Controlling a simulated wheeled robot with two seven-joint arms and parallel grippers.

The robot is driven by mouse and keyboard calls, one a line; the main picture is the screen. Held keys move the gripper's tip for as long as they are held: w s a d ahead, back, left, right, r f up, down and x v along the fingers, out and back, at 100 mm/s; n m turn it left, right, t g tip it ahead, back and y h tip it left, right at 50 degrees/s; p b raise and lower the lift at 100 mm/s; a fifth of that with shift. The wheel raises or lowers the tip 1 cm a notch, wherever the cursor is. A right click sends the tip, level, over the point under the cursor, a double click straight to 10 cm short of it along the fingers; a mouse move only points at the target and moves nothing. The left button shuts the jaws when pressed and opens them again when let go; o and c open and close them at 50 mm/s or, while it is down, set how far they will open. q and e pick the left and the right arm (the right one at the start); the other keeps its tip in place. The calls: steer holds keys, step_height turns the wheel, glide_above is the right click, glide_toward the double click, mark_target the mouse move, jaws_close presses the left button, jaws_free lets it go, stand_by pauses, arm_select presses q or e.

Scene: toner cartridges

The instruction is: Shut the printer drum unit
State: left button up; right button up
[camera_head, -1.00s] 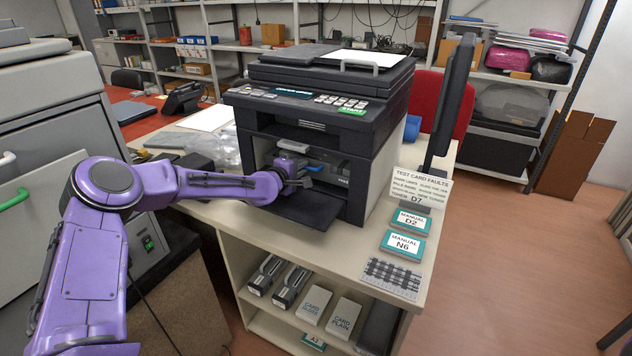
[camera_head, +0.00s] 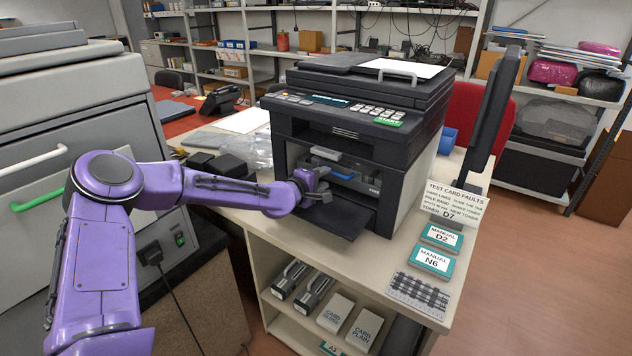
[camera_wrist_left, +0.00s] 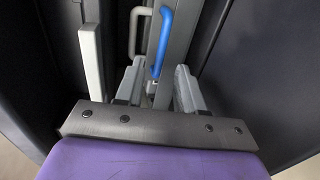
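The black printer (camera_head: 362,130) stands on the bench with its front flap (camera_head: 338,217) folded down. Inside the front bay sits the dark drum unit (camera_head: 362,186), with a blue handle (camera_head: 340,175) at its front. In the left wrist view the blue handle (camera_wrist_left: 160,42) stands beside a grey handle (camera_wrist_left: 138,28). My left gripper (camera_head: 322,190) is at the bay's mouth, above the flap and just below and left of the blue handle. In the wrist view its two fingers (camera_wrist_left: 158,88) are apart, with nothing visibly clamped. Contact with the unit cannot be told. My right gripper is out of view.
Manuals (camera_head: 441,237) lie at the bench's right front. Black boxes (camera_head: 218,163) and clear plastic lie left of the printer. The bay's dark walls flank the gripper closely.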

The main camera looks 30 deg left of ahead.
arm_select(q)
steer(key=v, duration=0.5)
steer(key=shift+r, duration=0.1)
stand_by(0.3)
